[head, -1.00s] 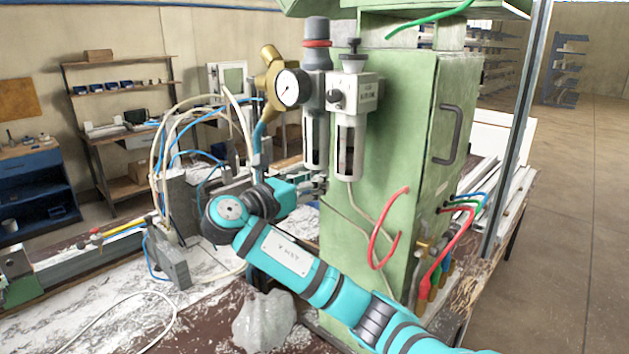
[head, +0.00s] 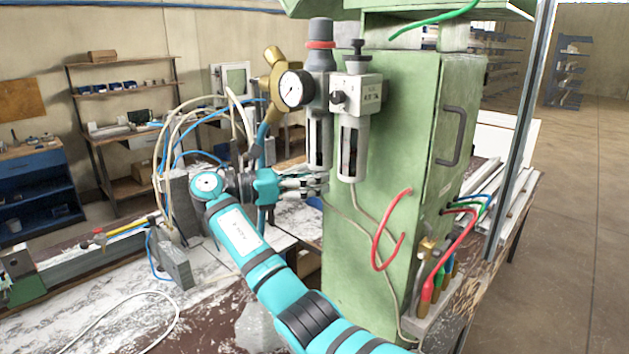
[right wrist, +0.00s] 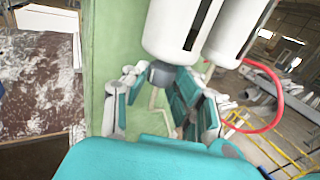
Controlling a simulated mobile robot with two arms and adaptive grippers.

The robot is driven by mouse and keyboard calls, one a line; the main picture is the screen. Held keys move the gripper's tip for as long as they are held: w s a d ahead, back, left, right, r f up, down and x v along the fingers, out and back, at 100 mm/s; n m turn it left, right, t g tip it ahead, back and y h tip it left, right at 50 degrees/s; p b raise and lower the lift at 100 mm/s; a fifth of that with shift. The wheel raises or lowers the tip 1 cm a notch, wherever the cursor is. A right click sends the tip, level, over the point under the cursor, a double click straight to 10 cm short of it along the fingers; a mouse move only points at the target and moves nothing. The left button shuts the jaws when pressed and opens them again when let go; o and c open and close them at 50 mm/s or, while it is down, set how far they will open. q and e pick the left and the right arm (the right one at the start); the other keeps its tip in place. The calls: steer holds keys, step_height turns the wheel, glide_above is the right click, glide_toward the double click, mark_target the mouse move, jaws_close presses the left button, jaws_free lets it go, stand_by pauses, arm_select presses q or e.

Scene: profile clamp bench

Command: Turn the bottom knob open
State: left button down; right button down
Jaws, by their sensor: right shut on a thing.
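The air unit on the green cabinet has a round gauge (head: 296,89) and two grey-white bowls. My right gripper (head: 317,184) is at the underside of the left bowl (head: 318,143), fingers reaching in from the left. In the right wrist view the bottom knob (right wrist: 161,74) is a short grey cylinder under the bowl (right wrist: 172,30). The gripper's teal-padded fingers (right wrist: 160,95) are shut on the knob, one on each side. The knob is mostly hidden by the fingers in the head view. My left gripper is out of view.
The green cabinet (head: 370,240) stands close to the right of my gripper. The second bowl (head: 353,150) hangs beside the first, with a thin tube below it. A red hose (head: 376,245) loops from the cabinet. White and blue hoses (head: 185,125) stand at the left.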

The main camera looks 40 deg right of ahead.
stand_by(0.3)
steer(key=c, duration=1)
jaws_free()
steer(key=shift+c, duration=0.2)
steer(key=v, duration=1.2)
steer(key=shift+w+d, duration=0.1)
